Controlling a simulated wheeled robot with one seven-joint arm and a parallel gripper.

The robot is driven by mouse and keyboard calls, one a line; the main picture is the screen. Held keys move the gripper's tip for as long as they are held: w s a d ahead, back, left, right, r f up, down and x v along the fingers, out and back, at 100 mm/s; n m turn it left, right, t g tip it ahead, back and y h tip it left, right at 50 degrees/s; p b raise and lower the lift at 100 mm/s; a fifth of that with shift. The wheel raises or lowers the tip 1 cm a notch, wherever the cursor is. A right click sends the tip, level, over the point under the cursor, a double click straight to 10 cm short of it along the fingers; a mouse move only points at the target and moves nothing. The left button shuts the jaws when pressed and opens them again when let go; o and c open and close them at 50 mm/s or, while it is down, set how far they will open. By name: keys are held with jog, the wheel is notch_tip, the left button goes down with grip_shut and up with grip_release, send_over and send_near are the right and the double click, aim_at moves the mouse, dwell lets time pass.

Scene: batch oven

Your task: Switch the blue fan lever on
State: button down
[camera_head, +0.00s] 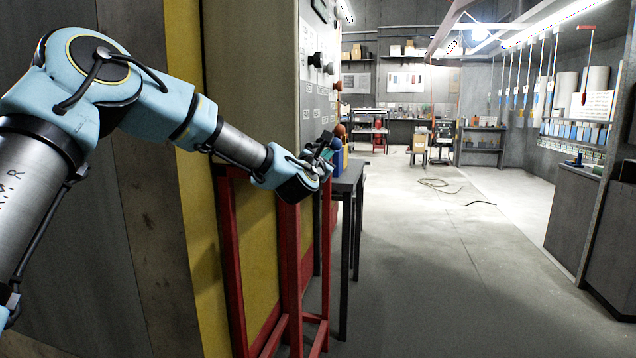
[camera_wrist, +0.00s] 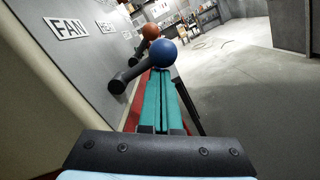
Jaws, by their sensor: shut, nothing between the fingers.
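The blue fan lever (camera_wrist: 162,53) has a round blue knob on a dark arm that comes out from a pivot on the grey panel, below a label reading FAN (camera_wrist: 68,24). In the wrist view my gripper (camera_wrist: 161,76) has its two green fingers shut together and empty. Its tips are right at the lower side of the blue knob; I cannot tell if they touch. In the head view my gripper (camera_head: 327,150) is beside the panel face, and the blue knob (camera_head: 336,144) is small and partly hidden by it.
A second lever with an orange knob (camera_wrist: 151,31) is just beyond the blue one; it also shows in the head view (camera_head: 339,130). Red frame posts (camera_head: 290,260) and a dark table (camera_head: 350,180) stand below the panel. The floor (camera_head: 450,260) to the right is open.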

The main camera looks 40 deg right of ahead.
jog(key=shift+s+r+n+t+b, duration=0.1)
jog(key=shift+r+n+t+b, duration=0.3)
jog(key=shift+n+b, duration=0.85)
jog(key=shift+r+n+t+b, duration=0.1)
jog(key=shift+r+n+b, duration=0.55)
jog(key=shift+n+b, duration=0.6)
